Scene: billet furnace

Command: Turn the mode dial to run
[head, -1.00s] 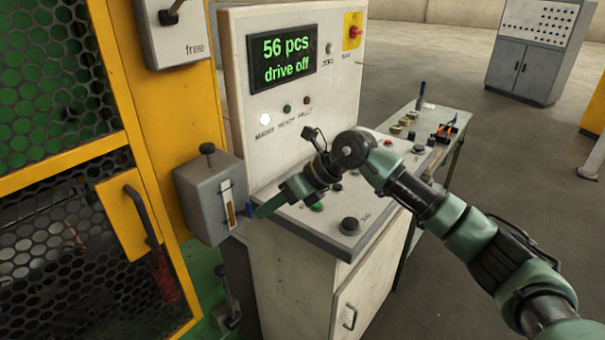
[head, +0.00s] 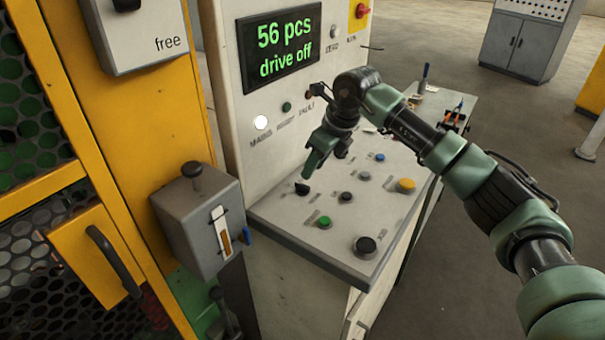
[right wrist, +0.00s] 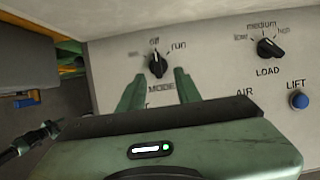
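The mode dial (right wrist: 157,65) is a black knob on the pale control panel, labelled MODE. Its white mark points up at "off"; "run" stands to the right of that. In the head view the dial (head: 302,188) sits near the panel's left side. My right gripper (right wrist: 158,85) is open and empty, with its green fingertips on either side of the dial's lower part; I cannot tell whether they touch it. In the head view the right gripper (head: 308,172) points down just above the dial. A dark green shape (right wrist: 35,138) at lower left in the wrist view looks like my left gripper.
The LOAD dial (right wrist: 269,48) and blue LIFT button (right wrist: 299,99) lie to the right. A green button (head: 324,222) and a large black knob (head: 365,246) are nearer the front edge. A display (head: 279,47) reads "56 pcs drive off". A grey lever box (head: 199,222) stands left.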

